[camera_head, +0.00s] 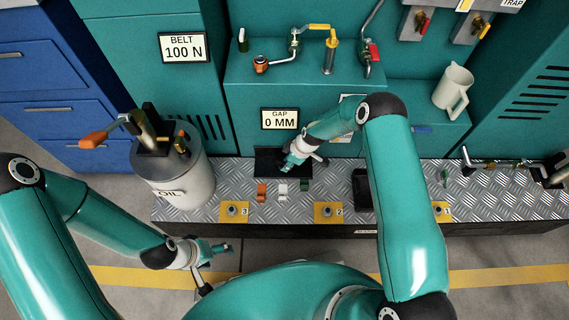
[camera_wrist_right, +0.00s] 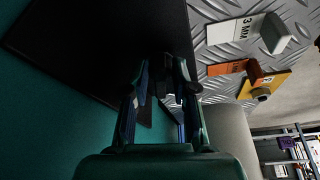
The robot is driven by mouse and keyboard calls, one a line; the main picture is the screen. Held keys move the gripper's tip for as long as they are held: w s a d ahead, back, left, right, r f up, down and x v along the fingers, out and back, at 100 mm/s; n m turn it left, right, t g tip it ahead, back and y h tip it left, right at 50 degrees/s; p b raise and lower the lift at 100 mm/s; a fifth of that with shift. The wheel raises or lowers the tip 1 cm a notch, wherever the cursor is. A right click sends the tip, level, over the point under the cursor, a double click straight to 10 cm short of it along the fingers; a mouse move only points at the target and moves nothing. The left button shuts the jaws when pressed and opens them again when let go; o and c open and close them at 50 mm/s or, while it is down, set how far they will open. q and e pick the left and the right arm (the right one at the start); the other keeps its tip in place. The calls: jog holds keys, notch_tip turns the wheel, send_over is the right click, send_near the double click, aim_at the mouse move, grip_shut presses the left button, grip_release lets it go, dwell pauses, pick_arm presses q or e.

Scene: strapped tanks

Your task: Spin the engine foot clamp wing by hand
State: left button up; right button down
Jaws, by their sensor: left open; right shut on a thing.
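My right gripper (camera_head: 292,160) is low over the metal deck, at the black block (camera_head: 266,158) under the GAP display. In the right wrist view its fingers (camera_wrist_right: 163,75) are closed around a small dark part beside the black block (camera_wrist_right: 95,45). The part is too dark and hidden to make out its shape, so I cannot tell for sure that it is the clamp wing. My left gripper (camera_head: 222,247) is open and empty, low in front of the deck, apart from everything. The engine foot itself is not clearly distinguishable.
The chequered deck (camera_head: 330,216) holds orange (camera_head: 261,190), white (camera_head: 283,189) and green (camera_head: 304,184) shims and numbered yellow plates (camera_head: 233,210) with bolts. The GAP display (camera_head: 279,119) reads 0 MM; the BELT display (camera_head: 184,47) reads 100 N. An OIL tank (camera_head: 178,178) stands left, a beige jug (camera_head: 453,90) right.

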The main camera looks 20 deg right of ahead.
jog(key=shift+s+m+p, duration=0.25)
jog(key=shift+m+p, duration=0.05)
jog(key=shift+m, duration=0.2)
jog(key=shift+f, duration=0.1)
jog(key=shift+s+m+p, duration=0.1)
jog(key=shift+m+p, duration=0.4)
jog(key=shift+p, duration=0.5)
jog(key=m+p, duration=0.1)
jog(key=p, duration=0.6)
jog(key=shift+a+m+t+h, duration=0.1)
jog(key=shift+m+t+h, duration=0.2)
jog(key=shift+t+h, duration=0.1)
jog(key=shift+p, duration=0.65)
